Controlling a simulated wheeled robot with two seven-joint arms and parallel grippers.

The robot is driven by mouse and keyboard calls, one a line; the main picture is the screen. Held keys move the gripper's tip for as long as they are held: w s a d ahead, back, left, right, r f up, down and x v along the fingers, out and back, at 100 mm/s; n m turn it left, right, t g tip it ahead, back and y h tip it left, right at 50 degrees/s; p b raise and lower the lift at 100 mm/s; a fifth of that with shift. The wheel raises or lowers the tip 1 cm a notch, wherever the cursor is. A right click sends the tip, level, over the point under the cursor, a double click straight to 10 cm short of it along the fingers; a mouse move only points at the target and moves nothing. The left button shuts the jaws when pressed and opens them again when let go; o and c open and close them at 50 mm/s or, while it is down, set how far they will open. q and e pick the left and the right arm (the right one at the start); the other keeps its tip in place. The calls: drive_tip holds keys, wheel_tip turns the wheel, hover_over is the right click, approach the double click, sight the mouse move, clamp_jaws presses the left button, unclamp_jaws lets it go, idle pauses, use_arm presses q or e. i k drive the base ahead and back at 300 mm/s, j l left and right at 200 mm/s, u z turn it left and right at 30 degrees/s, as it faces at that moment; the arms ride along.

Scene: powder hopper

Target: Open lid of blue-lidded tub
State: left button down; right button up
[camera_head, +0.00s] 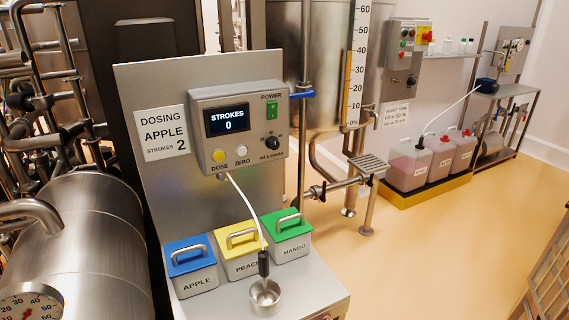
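The blue-lidded tub (196,283), labelled APPLE, stands at the left of the steel dosing bench in the head view. Its blue lid (188,257) lies on top of it and looks shut, with a metal bar handle (188,251) across it. The yellow-lidded tub (240,265), labelled PEACH, stands to its right, and the green-lidded tub (293,248), labelled MANGO, stands further right. Both of those lids also look shut. Neither of my grippers shows in the head view.
A dosing unit (238,128) reading STROKES 0 hangs on the panel behind the tubs. Its white hose (243,203) runs down to a black nozzle (263,264) over a small metal cup (265,297) in front.

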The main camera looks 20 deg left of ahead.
sight(187, 255)
drive_tip(key=u, duration=1.4)
